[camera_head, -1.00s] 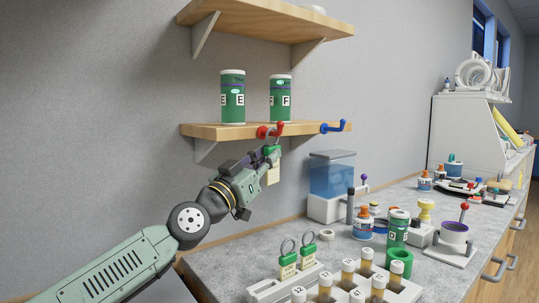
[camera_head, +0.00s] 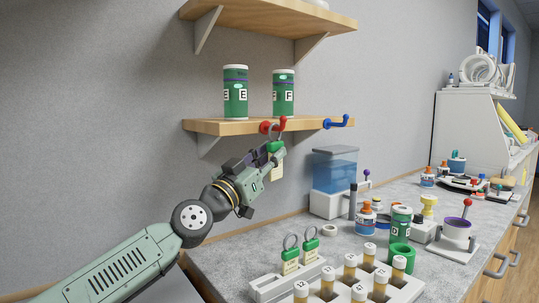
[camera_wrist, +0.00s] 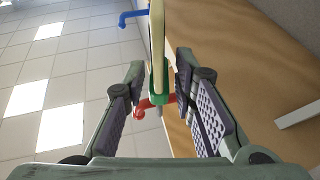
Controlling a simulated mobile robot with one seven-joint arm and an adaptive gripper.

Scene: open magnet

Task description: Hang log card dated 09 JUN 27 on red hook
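A log card (camera_head: 277,168) with a green top and a metal ring hangs at the red hook (camera_head: 282,124) under the lower shelf's front edge. Its ring appears to be on the hook; the exact seating is too small to tell. Its date is not readable. My gripper (camera_head: 267,155) is just beside the card's green top. In the wrist view the fingers (camera_wrist: 160,68) stand apart, with the card's green top (camera_wrist: 154,88) between them and gaps on both sides. The red hook (camera_wrist: 142,110) shows behind it.
A blue hook (camera_head: 338,122) is to the right on the same shelf (camera_head: 215,126), which bears green canisters E (camera_head: 235,93) and F (camera_head: 283,93). A water tank (camera_head: 335,172), vials (camera_head: 368,257) and bottles crowd the counter below.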

